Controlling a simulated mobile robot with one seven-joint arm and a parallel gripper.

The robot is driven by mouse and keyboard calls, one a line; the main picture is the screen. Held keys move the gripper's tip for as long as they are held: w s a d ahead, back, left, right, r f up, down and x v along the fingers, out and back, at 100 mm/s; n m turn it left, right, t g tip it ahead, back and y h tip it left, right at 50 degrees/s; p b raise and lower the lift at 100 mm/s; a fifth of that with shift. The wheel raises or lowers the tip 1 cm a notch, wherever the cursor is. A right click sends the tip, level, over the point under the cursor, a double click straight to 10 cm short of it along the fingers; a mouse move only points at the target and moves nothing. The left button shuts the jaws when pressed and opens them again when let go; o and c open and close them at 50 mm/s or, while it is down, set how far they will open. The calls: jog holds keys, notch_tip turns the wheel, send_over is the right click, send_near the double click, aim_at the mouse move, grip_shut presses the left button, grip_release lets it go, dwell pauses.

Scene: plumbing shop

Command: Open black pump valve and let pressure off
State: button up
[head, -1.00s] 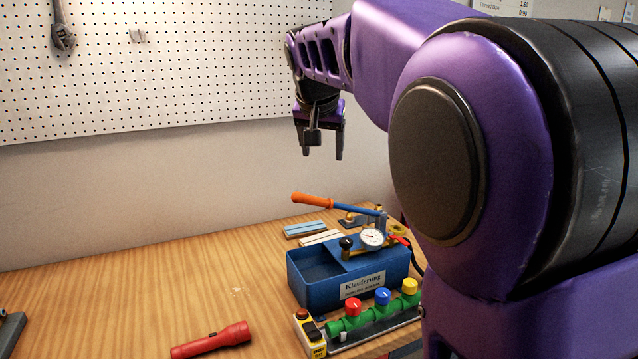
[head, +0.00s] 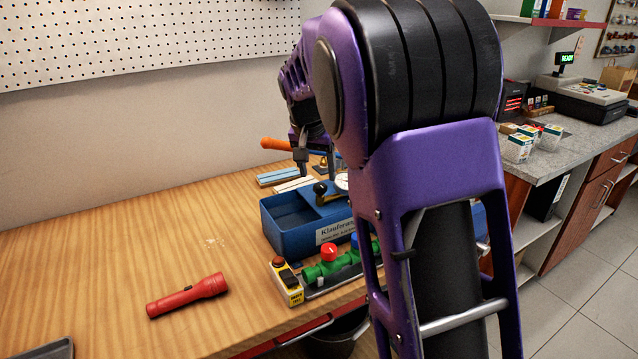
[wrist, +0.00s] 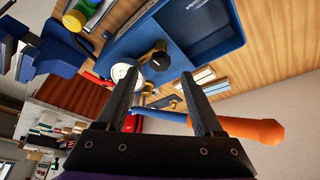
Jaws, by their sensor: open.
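The blue test pump (head: 290,232) stands on the wooden bench, with its open tank at the left. Its black valve knob (head: 320,187) sits on top by the white gauge (head: 341,182). In the wrist view, the black knob (wrist: 160,60) on a brass stem shows between my finger lines, next to the gauge (wrist: 122,72). My gripper (head: 314,168) is open and empty, just above the pump near the knob, with no contact visible. It also shows in the wrist view (wrist: 158,84). My arm hides the pump's right part in the head view.
The pump's orange lever handle (head: 277,144) rises close behind my gripper and crosses beside a finger in the wrist view (wrist: 250,130). A green manifold (head: 335,264) and a yellow device (head: 286,282) stand in front. A red flashlight (head: 188,295) lies on the otherwise mostly clear left bench.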

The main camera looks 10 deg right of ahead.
aim_at(320, 186)
jog(key=shift+x, duration=2.25)
grip_shut()
